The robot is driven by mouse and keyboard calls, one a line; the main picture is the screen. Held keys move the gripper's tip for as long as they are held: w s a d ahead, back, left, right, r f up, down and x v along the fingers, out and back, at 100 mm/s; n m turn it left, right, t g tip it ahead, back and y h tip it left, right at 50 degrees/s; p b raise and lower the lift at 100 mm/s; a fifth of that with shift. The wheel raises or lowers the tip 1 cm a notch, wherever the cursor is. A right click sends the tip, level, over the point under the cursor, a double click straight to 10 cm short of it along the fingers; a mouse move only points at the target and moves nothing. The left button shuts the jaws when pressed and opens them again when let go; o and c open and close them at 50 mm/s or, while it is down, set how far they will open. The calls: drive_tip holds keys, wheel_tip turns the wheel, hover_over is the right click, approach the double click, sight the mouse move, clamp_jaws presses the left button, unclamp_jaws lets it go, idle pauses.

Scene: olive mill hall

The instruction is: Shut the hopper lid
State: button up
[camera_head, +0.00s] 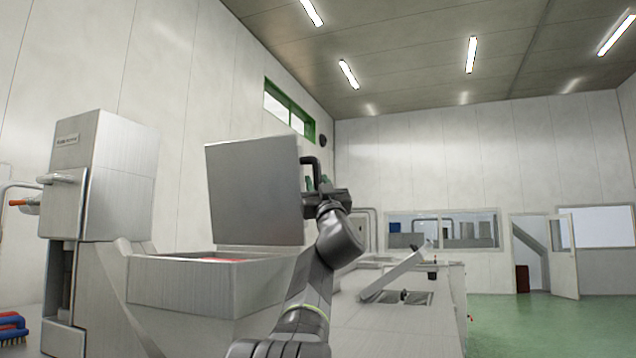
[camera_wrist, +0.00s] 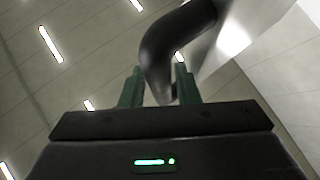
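The hopper (camera_head: 200,290) is a grey metal bin with an open top and something reddish inside. Its lid (camera_head: 255,190) is a flat grey panel standing nearly upright at the bin's rear edge, so the hopper is open. A black curved handle (camera_head: 318,168) sticks out at the lid's right edge. My gripper (camera_head: 310,184) is at this handle, right of the lid. In the wrist view the green fingers of my gripper (camera_wrist: 160,86) lie on both sides of the dark handle (camera_wrist: 165,50) and look closed on it. The exact contact is partly hidden.
A tall grey machine cabinet (camera_head: 105,175) stands left of the hopper. A brush with blue and red parts (camera_head: 12,328) lies at the lower left. A grey counter (camera_head: 395,325) with a raised flap (camera_head: 395,275) is at the right. Green floor beyond is clear.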

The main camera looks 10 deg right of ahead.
clamp_jaws()
